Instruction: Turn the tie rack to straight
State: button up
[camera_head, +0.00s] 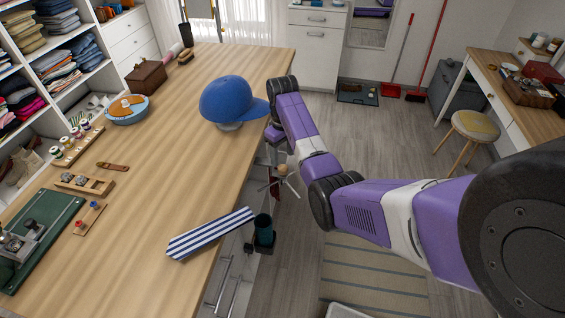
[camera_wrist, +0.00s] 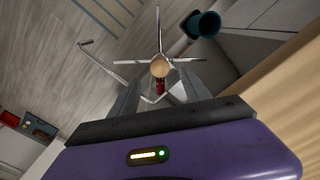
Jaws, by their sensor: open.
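The tie rack has thin metal arms spreading from a round wooden knob (camera_wrist: 160,66); it is mounted beside the side of the wooden counter. In the head view its knob (camera_head: 282,169) and arms show below my forearm, off the counter's right edge. My gripper (camera_wrist: 158,90) is open, its grey fingers reaching toward the rack with the knob beyond and between them. In the head view my gripper (camera_head: 277,160) is partly hidden by the arm. I cannot tell whether a finger touches an arm. A dark red piece (camera_wrist: 161,84) shows just below the knob.
A striped tie (camera_head: 211,233) lies at the counter's right edge. A dark teal cup-like holder (camera_head: 263,231) hangs beside it, also in the wrist view (camera_wrist: 206,23). A blue cap (camera_head: 228,101) stands on the wooden counter (camera_head: 165,165).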

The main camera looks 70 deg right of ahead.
jog(key=shift+r, duration=0.75)
jog(key=shift+s+f, duration=0.1)
jog(key=c, duration=0.4)
jog(key=s+f+t, duration=0.1)
jog(key=s, duration=0.1)
jog(key=s+d+f+t+y+b, duration=0.1)
jog(key=s, duration=0.2)
jog(key=s+d+f+t+y+b, duration=0.1)
jog(key=s, duration=0.1)
jog(key=shift+s+d+f+m, duration=0.15)
jog(key=shift+f+m, duration=0.1)
jog(key=shift+m, duration=0.15)
grip_shut()
jog(key=s+d+t+b, duration=0.2)
jog(key=s+t, duration=0.2)
jog(key=s, duration=0.4)
jog(key=w+a+f+p, duration=0.3)
jog(key=w+a+f, duration=0.2)
jog(key=w+f, duration=0.3)
jog(key=shift+a+f, duration=0.15)
jog(key=shift+a, duration=0.15)
